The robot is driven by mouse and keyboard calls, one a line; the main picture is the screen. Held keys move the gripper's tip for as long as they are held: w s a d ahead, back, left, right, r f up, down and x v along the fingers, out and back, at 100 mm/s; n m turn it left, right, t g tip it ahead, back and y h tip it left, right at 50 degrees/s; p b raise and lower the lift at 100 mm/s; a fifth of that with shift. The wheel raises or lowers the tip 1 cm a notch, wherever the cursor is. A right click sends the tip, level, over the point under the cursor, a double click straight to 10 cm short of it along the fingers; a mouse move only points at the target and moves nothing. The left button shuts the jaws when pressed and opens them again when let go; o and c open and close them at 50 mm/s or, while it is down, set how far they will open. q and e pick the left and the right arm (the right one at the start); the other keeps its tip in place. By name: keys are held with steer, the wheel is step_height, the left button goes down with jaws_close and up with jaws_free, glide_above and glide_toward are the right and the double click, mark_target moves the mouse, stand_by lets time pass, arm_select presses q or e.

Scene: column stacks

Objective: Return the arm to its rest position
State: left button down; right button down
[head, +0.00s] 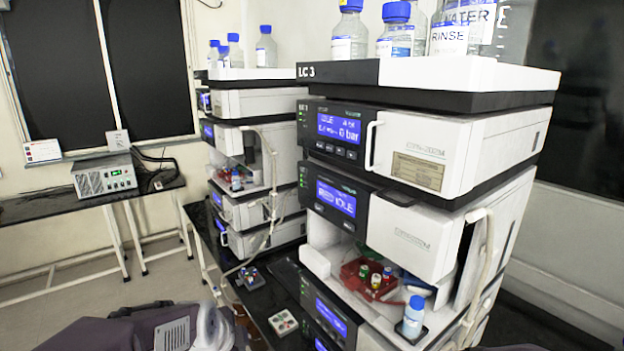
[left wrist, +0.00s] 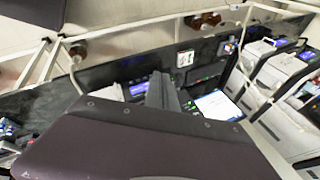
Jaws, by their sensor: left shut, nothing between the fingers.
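My left arm (head: 170,332) shows at the bottom left of the head view as a dark purple-grey link with a pale ribbed part beside it. The fingers of that arm are not clear in the head view. In the left wrist view, the dark body of my left gripper fills the lower middle, and its black fingers (left wrist: 162,92) point up the picture, closed together with nothing between them. The gripper is apart from the instrument stacks. My right gripper does not show in either view.
A near instrument stack (head: 415,240), marked LC 3, stands on a dark bench, with blue-capped bottles on top and a red vial tray (head: 360,288) in its open bay. A second stack (head: 262,150) stands behind. A grey box (head: 104,176) sits on a side table. Floor at left is clear.

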arm_select(q)
steer(key=s+a+f+n+g, duration=0.1)
steer(key=s+f+n+g, duration=0.1)
steer(key=s+f+n, duration=0.3)
steer(key=s+a+f+n+g, duration=0.1)
steer(key=s+f+n+g, duration=0.1)
steer(key=s+f+n, duration=0.3)
steer(key=s+n, duration=0.4)
steer(key=n, duration=0.1)
steer(key=shift+s+f+g+y, duration=0.25)
steer(key=shift+s+g+y, duration=0.05)
steer(key=shift+s+y, duration=0.1)
